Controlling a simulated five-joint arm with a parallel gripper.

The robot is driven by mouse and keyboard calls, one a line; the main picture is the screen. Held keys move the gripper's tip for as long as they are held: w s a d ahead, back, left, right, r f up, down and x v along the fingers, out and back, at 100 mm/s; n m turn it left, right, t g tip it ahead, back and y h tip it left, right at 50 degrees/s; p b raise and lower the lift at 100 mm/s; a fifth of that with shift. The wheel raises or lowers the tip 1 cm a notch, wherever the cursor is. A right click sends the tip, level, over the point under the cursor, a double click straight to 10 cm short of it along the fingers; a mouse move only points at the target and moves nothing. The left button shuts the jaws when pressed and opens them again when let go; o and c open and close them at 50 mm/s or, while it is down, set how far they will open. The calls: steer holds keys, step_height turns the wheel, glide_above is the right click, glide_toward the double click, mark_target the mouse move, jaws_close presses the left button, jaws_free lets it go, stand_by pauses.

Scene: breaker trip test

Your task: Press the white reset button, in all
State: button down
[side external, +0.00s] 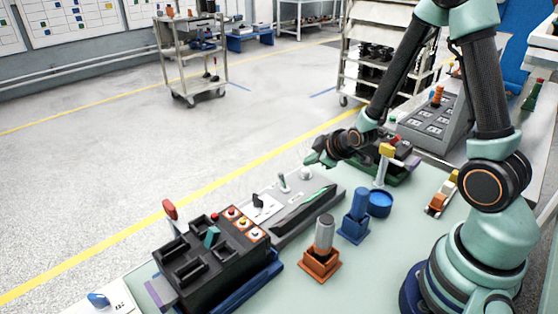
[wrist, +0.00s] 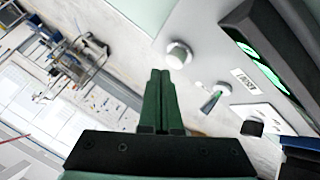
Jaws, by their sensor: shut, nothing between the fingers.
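The white reset button (side external: 305,173) is a round white knob at the far end of a grey panel (side external: 272,226). It also shows in the wrist view (wrist: 179,54), just beyond my fingertips and slightly to their right. My gripper (side external: 312,159) is dark green, shut and empty, and points down close above the button in the side view. Its two fingers (wrist: 161,72) lie together in the wrist view. The fingertips appear apart from the button, but the exact gap is hard to tell.
Beside the button stand a small toggle lever (side external: 284,184) and a black knob (side external: 257,200). A panel with a lit green strip (side external: 303,208) adjoins them. A black breaker box (side external: 205,260) is nearer. Orange (side external: 321,262) and blue (side external: 355,220) holders stand on the table.

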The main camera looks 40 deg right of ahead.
step_height(320, 180, up, 5)
stand_by(0.8)
steer(key=shift+r, duration=0.1)
stand_by(0.3)
steer(key=s+a+r+m+g+y, duration=0.2)
steer(key=s+a+r+m, duration=0.3)
steer(key=s+a+r, duration=0.4)
steer(key=s+r+g, duration=0.1)
steer(key=s+r, duration=0.3)
steer(key=s, duration=0.1)
steer(key=shift+r+m, duration=0.35)
steer(key=shift+m, duration=0.05)
